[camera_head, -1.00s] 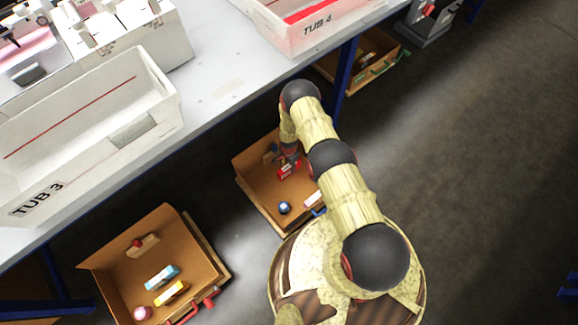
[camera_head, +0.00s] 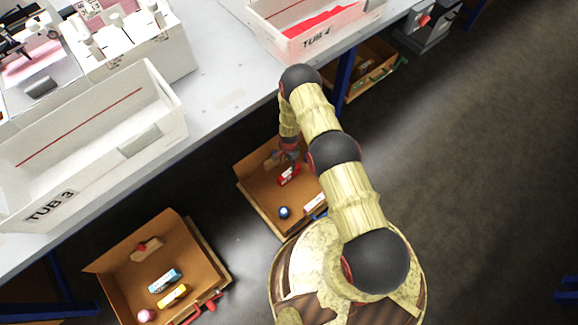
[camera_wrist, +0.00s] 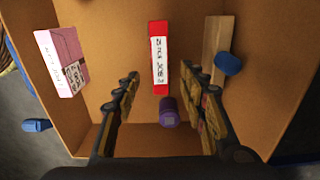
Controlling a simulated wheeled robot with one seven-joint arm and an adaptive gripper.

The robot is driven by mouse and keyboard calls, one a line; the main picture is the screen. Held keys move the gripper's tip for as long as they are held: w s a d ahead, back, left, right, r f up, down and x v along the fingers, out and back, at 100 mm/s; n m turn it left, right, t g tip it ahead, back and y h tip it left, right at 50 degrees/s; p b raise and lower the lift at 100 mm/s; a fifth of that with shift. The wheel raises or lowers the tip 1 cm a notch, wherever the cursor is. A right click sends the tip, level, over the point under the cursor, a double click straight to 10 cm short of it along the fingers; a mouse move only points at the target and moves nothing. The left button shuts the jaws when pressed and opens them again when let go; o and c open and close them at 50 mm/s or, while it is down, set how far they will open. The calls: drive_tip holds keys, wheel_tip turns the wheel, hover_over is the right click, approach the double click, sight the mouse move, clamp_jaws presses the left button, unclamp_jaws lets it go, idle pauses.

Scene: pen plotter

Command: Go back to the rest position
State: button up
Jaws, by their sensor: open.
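My gripper (camera_wrist: 160,76) is open and empty, pointing down into a cardboard box on the floor under the table's edge. In the head view the gripper (camera_head: 287,150) is small and partly hidden by my arm. In the wrist view a red box with a white label (camera_wrist: 159,60) lies beyond and between the fingers, and I cannot tell the gap. A purple cylinder (camera_wrist: 168,112) is just below it in the picture. The red box also shows in the head view (camera_head: 289,176).
The cardboard box (camera_head: 252,196) also holds a pink-and-white box (camera_wrist: 62,62), a wooden block (camera_wrist: 213,42) and a blue cylinder (camera_wrist: 228,64). TUB 3 (camera_head: 150,142) and TUB 4 (camera_head: 345,30) stand on the table (camera_head: 232,95). Another box (camera_head: 120,285) is lower left. Floor at right is clear.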

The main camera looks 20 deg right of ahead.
wheel_tip(320, 180, up, 2)
idle(0.8)
drive_tip(key=s+r+n+g, duration=0.3)
drive_tip(key=s+n, duration=0.2)
drive_tip(key=s, duration=0.6)
wheel_tip(320, 180, up, 41)
drive_tip(key=s+n+p, duration=0.1)
drive_tip(key=s+n, duration=0.1)
drive_tip(key=n, duration=0.5)
drive_tip(key=s+r+t, duration=0.3)
drive_tip(key=s+r, duration=0.2)
drive_tip(key=r, duration=0.6)
drive_tip(key=s+r+n+t+p, duration=0.1)
drive_tip(key=s+r, duration=0.4)
drive_tip(key=r, duration=0.6)
drive_tip(key=s+r+t, duration=0.4)
drive_tip(key=s+r, duration=0.1)
drive_tip(key=r, duration=0.6)
drive_tip(key=shift+s+r+n+t+p, duration=0.25)
drive_tip(key=shift+r+n+t+p, duration=0.05)
drive_tip(key=shift+r+p, duration=0.1)
